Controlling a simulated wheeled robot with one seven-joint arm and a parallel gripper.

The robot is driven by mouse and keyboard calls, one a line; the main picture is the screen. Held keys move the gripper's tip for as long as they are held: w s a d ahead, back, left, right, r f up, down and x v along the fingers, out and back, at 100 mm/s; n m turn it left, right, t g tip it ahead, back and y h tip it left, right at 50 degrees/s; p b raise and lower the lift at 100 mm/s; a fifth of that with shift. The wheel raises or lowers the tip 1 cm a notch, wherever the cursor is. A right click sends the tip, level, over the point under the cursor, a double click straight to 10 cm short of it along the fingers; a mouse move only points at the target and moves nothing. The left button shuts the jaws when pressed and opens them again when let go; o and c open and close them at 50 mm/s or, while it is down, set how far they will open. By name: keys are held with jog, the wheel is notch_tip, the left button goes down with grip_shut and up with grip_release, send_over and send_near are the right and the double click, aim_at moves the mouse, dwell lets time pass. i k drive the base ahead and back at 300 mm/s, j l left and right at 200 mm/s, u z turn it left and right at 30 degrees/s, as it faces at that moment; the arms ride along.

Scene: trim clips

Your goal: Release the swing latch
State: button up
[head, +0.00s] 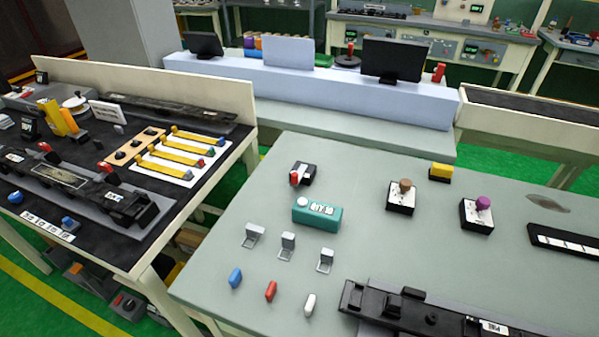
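No part is plainly marked as the swing latch, and I cannot tell which one it is. Three small grey metal hinged-looking pieces stand in a row on the grey-green table: a left one (254,235), a middle one (288,245) and a right one (326,260). A black block with a red lever or knob (303,174) sits behind them. A long black trim part (420,318) with a white label lies at the front right, cut off by the picture edge. My gripper is not in view.
A teal labelled box (317,213), blue (235,277), red (271,291) and white (310,304) pieces, and boxes with brown (405,186) and purple (483,202) knobs share the table. A crowded black-topped table (115,221) stands left, across a gap.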

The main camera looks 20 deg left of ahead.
aim_at(297, 177)
jog(key=j+u, duration=0.2)
jog(key=j, duration=0.3)
jog(key=i+j+u, duration=0.2)
jog(key=j, duration=0.25)
jog(key=j+u, duration=0.2)
jog(key=j, duration=0.3)
jog(key=i, duration=0.05)
